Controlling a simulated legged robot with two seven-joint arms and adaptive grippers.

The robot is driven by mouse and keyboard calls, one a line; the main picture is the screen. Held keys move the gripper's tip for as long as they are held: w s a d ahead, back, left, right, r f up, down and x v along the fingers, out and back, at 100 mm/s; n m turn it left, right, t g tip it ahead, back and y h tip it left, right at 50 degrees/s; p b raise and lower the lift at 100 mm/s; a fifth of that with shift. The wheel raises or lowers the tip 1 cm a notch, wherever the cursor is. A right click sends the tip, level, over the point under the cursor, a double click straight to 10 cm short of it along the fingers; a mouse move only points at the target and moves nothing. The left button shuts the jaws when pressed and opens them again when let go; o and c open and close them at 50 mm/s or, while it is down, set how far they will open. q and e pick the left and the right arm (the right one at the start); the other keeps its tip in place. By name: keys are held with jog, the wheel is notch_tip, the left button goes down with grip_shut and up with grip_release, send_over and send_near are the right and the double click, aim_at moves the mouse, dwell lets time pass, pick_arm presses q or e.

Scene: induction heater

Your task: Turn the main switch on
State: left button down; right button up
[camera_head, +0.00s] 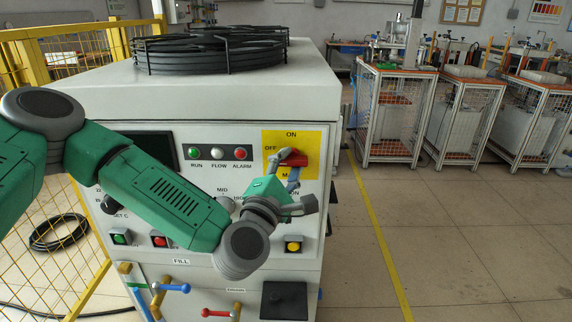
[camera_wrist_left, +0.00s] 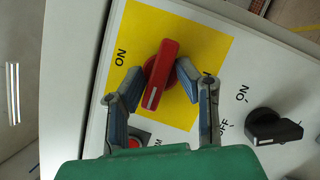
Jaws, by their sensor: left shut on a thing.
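The main switch (camera_head: 293,158) is a red rotary handle on a yellow plate (camera_head: 318,141) at the upper right of the machine's front panel. In the left wrist view the red handle (camera_wrist_left: 163,70) stands slightly tilted, its white-marked end low in the picture. In the head view the handle lies roughly sideways, toward the OFF label. My left gripper (camera_head: 291,177) is at the switch. In the left wrist view its two fingers (camera_wrist_left: 163,90) are shut on the handle, one on each side. My right gripper is out of view.
RUN, FLOW and ALARM lamps (camera_head: 219,153) sit left of the switch. A black knob (camera_wrist_left: 273,130) is beside the yellow plate. A yellow button (camera_head: 293,244) and coloured valve handles (camera_head: 171,287) are lower.

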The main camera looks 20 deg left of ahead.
pick_arm(q)
jog(key=shift+w+r, duration=0.15)
jog(key=shift+r, duration=0.2)
jog(key=c, duration=0.8)
grip_release()
jog(key=shift+w+d, duration=0.1)
jog(key=shift+c, duration=0.2)
jog(key=o, duration=0.4)
jog(key=shift+w+d+f, duration=0.15)
jog(key=shift+w+f, duration=0.05)
jog(key=shift+f, duration=0.1)
jog(key=shift+c, duration=0.2)
jog(key=v, duration=1.2)
jog(key=shift+s, duration=0.1)
